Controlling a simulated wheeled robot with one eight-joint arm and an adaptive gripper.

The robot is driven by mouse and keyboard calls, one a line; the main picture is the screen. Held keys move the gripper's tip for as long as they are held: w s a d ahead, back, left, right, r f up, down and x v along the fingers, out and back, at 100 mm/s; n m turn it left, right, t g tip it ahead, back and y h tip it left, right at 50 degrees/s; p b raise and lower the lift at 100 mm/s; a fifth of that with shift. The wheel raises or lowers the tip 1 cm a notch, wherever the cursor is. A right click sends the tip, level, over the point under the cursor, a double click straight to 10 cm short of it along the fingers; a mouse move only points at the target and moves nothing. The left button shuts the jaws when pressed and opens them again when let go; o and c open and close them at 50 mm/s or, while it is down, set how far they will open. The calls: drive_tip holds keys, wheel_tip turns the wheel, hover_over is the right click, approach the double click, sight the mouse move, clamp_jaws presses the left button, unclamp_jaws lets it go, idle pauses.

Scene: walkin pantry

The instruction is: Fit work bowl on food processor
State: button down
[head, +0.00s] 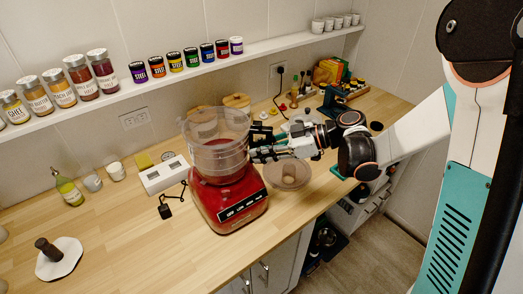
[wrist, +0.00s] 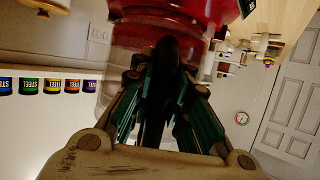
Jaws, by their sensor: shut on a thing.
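The red food processor base (head: 230,203) stands on the wooden counter, with its row of dark buttons facing the front. The clear work bowl (head: 218,158) is upright on top of the base. I cannot tell whether it is fully seated. My gripper (head: 258,153) is at the bowl's right side, shut on its handle. In the wrist view the fingers (wrist: 168,85) close around the dark handle, with the clear bowl wall (wrist: 122,65) behind and the red base (wrist: 185,10) at the top.
A round bowl (head: 287,174) is right of the base, below my arm. A white box-like device (head: 164,175) and a small black item (head: 171,203) are to the left. Spice jars line the shelf (head: 195,71) above. The front left counter has free room.

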drive_tip(key=shift+f+b, duration=0.7)
drive_tip(key=shift+f, duration=0.1)
drive_tip(key=c, duration=1.4)
unclamp_jaws()
drive_tip(key=shift+c, duration=0.2)
drive_tip(key=v, duration=1.2)
